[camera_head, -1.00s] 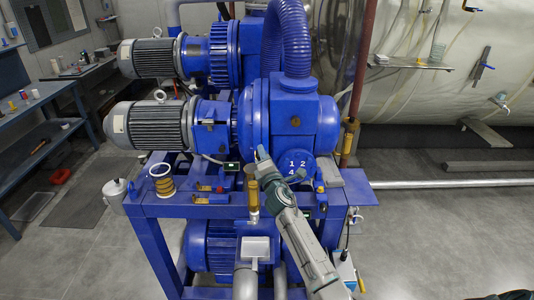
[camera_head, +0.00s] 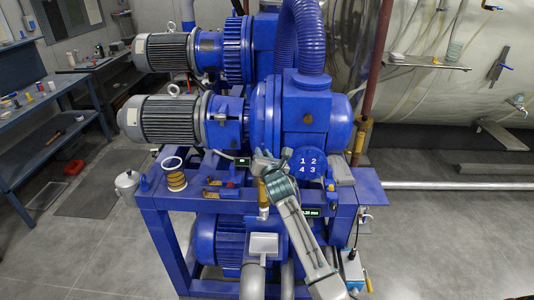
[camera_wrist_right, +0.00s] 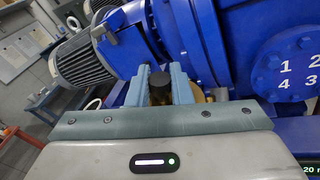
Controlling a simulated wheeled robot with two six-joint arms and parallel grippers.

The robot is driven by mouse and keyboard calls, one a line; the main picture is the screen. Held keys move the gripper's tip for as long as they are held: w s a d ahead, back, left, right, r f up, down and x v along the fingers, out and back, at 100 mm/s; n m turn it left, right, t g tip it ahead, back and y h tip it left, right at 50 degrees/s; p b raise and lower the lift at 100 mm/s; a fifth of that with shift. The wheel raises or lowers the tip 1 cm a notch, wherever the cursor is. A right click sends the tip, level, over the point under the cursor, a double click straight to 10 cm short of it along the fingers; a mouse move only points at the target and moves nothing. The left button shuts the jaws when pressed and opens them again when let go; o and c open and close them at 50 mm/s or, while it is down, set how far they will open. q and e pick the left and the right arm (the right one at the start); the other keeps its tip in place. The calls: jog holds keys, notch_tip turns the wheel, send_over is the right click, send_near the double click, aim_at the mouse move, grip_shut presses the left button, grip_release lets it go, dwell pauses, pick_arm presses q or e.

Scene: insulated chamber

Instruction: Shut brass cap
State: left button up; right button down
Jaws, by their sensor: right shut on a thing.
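The brass cap is the dark-topped round piece (camera_wrist_right: 160,90) between my right fingers in the right wrist view, with some brass showing below and beside it. In the head view a brass cylinder (camera_head: 263,193) stands upright at the front of the blue frame, just under my right gripper (camera_head: 265,160). The right gripper also shows in the wrist view (camera_wrist_right: 160,82), its two pale blue fingers shut on the cap from both sides. The fingers and wrist hide much of the cap, and I cannot tell how far it is turned. My left gripper is out of view.
The blue pump (camera_head: 300,120) and its grey motor (camera_head: 160,120) stand close behind the gripper. Open floor lies right.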

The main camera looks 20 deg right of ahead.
jog(key=shift+w+a+f+n+g+h, duration=0.1)
jog(key=shift+a+f+n+g, duration=0.15)
jog(key=shift+n, duration=0.4)
jog(key=shift+w+a+f+n+g+h, duration=0.1)
jog(key=shift+f+n+g, duration=0.1)
jog(key=shift+f+n, duration=0.3)
jog(key=shift+w+a+f+n+g+h, duration=0.15)
jog(key=shift+a+n+g, duration=0.1)
jog(key=shift+n, duration=0.5)
jog(key=shift+s+d, duration=0.1)
jog(key=c, duration=1.3)
grip_release()
jog(key=shift+c, duration=0.2)
jog(key=shift+s+r, duration=0.1)
jog(key=b+v, duration=0.3)
jog(key=v, duration=0.7)
jog(key=shift+s+b, duration=0.3)
